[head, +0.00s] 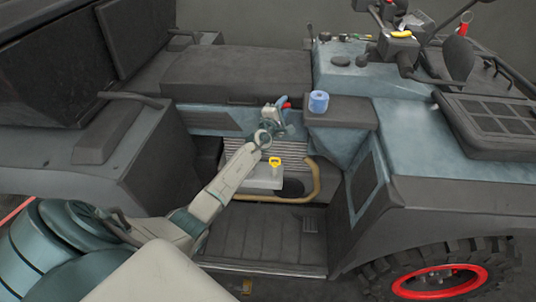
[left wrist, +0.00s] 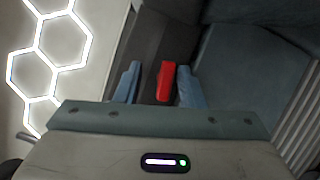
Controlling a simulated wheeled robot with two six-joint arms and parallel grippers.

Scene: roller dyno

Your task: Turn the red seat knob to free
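The red seat knob (head: 287,105) shows as a small red piece beside the left gripper in the vehicle's open cab, partly hidden by the gripper. In the left wrist view the red knob (left wrist: 166,82) is a narrow upright bar. My left gripper (head: 276,109) reaches in from the left. Its two blue fingers stand on either side of the knob in the left wrist view (left wrist: 157,85). They are apart, with a gap on each side, wider at the left finger. I cannot tell whether the fingertips reach the knob's depth. My right gripper is not in view.
A blue roll (head: 318,102) stands on the dark ledge right of the gripper. A yellow handle (head: 275,160) sits on a pale box below it, near a tan curved tube (head: 317,182). The dark seat cushion (head: 235,75) lies behind. The footwell floor (head: 270,238) looks clear.

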